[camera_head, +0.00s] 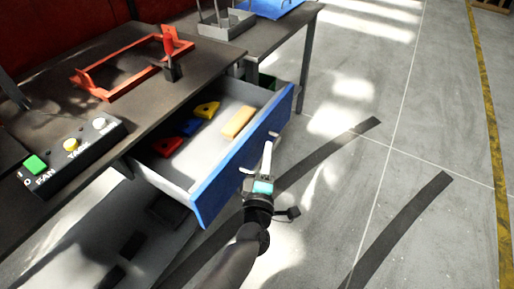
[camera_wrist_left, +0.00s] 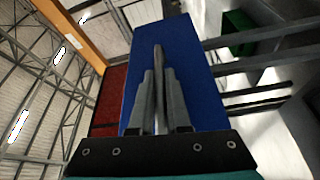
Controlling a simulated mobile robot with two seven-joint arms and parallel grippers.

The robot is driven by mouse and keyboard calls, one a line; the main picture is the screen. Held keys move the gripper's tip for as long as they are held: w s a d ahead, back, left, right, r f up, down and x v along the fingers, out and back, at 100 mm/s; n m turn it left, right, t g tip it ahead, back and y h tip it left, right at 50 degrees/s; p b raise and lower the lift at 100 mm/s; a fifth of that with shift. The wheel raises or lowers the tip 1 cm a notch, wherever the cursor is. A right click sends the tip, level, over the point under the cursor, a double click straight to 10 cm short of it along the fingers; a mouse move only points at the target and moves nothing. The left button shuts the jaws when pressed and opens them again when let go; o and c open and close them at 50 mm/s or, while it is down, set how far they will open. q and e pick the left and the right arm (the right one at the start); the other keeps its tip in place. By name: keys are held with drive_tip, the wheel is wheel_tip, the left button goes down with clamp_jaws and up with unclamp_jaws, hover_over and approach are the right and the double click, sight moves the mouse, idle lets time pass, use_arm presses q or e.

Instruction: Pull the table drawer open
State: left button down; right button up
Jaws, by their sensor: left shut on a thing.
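The table drawer (camera_head: 170,178) stands open, pulled out from under the dark table (camera_head: 150,100). Its blue front panel (camera_head: 225,180) faces right. Inside lie a yellow piece (camera_head: 206,110), a blue piece (camera_head: 189,127), a red piece (camera_head: 168,147) and a tan block (camera_head: 238,122). My left gripper (camera_head: 268,150) is at the outside of the front panel. In the left wrist view its fingers (camera_wrist_left: 159,90) are close together before the blue panel (camera_wrist_left: 200,70), shut on the drawer handle, which the fingers mostly hide. My right gripper is not in view.
A control box (camera_head: 75,155) with green, yellow and white buttons sits on the table's near edge. A red frame (camera_head: 130,68) stands on the tabletop. The concrete floor (camera_head: 400,120) to the right is clear, with dark strips on it.

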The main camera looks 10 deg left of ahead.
use_arm(q)
drive_tip(key=shift+s+d, duration=0.2)
drive_tip(key=shift+d, duration=0.25)
drive_tip(key=c, duration=0.9)
unclamp_jaws()
